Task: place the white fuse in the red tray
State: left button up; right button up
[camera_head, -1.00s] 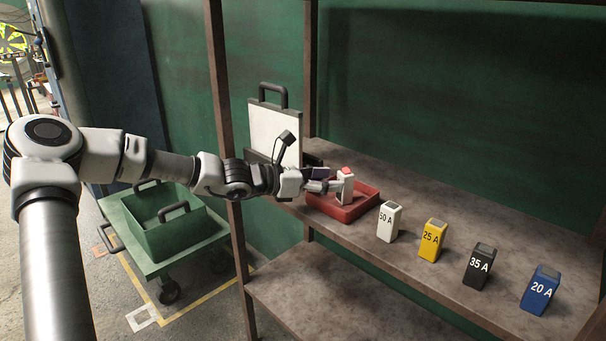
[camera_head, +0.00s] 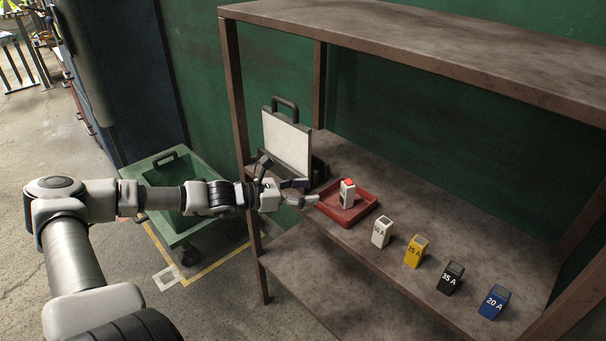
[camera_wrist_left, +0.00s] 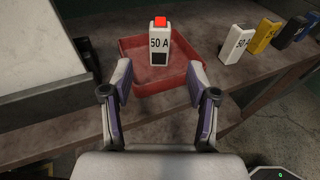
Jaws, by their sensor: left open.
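A white fuse with a red top (camera_head: 347,194) stands in the red tray (camera_head: 366,211) on the shelf. A second white 50 A fuse (camera_head: 381,232) stands on the shelf outside the tray. My right gripper is not in view.
Yellow (camera_head: 416,252), black (camera_head: 450,278) and blue (camera_head: 494,302) fuses stand in a row along the shelf (camera_head: 440,215). An open case with a white lid (camera_head: 287,143) is behind the gripper. A shelf post (camera_head: 236,100) rises close to the arm. An upper shelf board (camera_head: 420,45) hangs above.

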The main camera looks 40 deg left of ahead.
pick_arm(q)
jog(key=s+d+f+m+g+y, duration=0.3)
jog(key=s+d+f+m+g, duration=0.3)
jog(key=f+m, duration=0.25)
jog(key=s+d+f+m+g+y, duration=0.3)
jog(key=s+d+f+m+g, duration=0.15)
jog(key=s+f+m, duration=0.4)
jog(key=s+d+f+m+g, duration=0.1)
jog(key=s+d+f+m, duration=0.2)
jog(key=s+m, duration=0.3)
jog(key=s+d+f+m+g+y, duration=0.1)
jog(key=s+d+f+m+g, duration=0.1)
jog(key=s+d+m, duration=0.4)
jog(key=shift+s+f+m, duration=0.6)
jog(key=shift+s+f, duration=0.15)
jog(key=shift+g, duration=0.25)
